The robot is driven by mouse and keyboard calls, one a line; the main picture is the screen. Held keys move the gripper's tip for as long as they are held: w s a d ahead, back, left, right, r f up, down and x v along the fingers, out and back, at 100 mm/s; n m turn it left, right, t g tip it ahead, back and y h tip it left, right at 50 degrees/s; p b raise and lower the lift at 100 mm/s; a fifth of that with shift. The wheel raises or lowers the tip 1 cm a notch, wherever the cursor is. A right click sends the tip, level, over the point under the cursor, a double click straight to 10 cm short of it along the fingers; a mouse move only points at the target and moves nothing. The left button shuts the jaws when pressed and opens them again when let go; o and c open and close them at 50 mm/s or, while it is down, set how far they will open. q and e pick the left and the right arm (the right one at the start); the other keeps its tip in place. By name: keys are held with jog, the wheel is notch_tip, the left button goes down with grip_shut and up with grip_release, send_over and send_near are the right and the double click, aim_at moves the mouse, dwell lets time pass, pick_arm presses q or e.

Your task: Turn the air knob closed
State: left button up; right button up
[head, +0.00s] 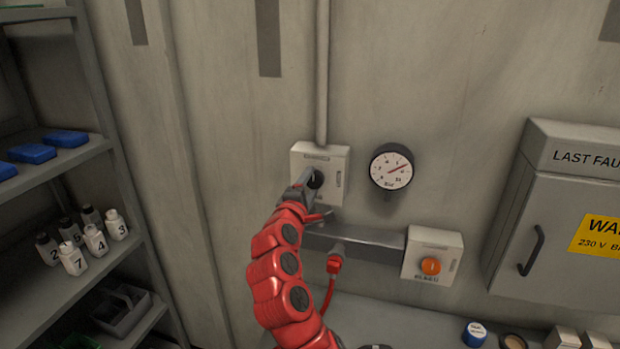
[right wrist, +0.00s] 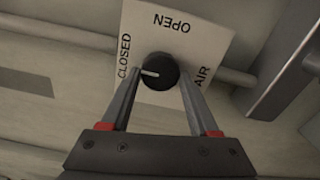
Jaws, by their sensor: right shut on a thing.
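The air knob (head: 317,179) is a round black knob on a pale wall plate (head: 331,161). In the right wrist view the knob (right wrist: 163,66) has a white pointer mark, which points left, toward the side of the plate (right wrist: 205,22) that reads CLOSED. OPEN is printed at the top of the plate there, upside down, and AIR at the right. My right gripper (head: 312,181) is at the plate and partly hides the knob in the head view. In the right wrist view its fingers (right wrist: 159,77) are shut on the knob, one on each side. My left gripper is not in view.
A pressure gauge (head: 391,167) is on the wall right of the plate. Below are a grey rail (head: 370,243), a red plug (head: 334,264) and a box with an orange button (head: 430,266). A grey cabinet (head: 556,205) is at right, shelves (head: 75,185) with numbered bottles at left.

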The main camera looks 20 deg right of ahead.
dwell(0.4)
jog(key=o, duration=1.4)
jog(key=shift+c, duration=0.2)
jog(key=b+v, duration=0.6)
jog(key=v, duration=1.1)
jog(key=shift+a, duration=0.2)
jog(key=shift+s, duration=0.15)
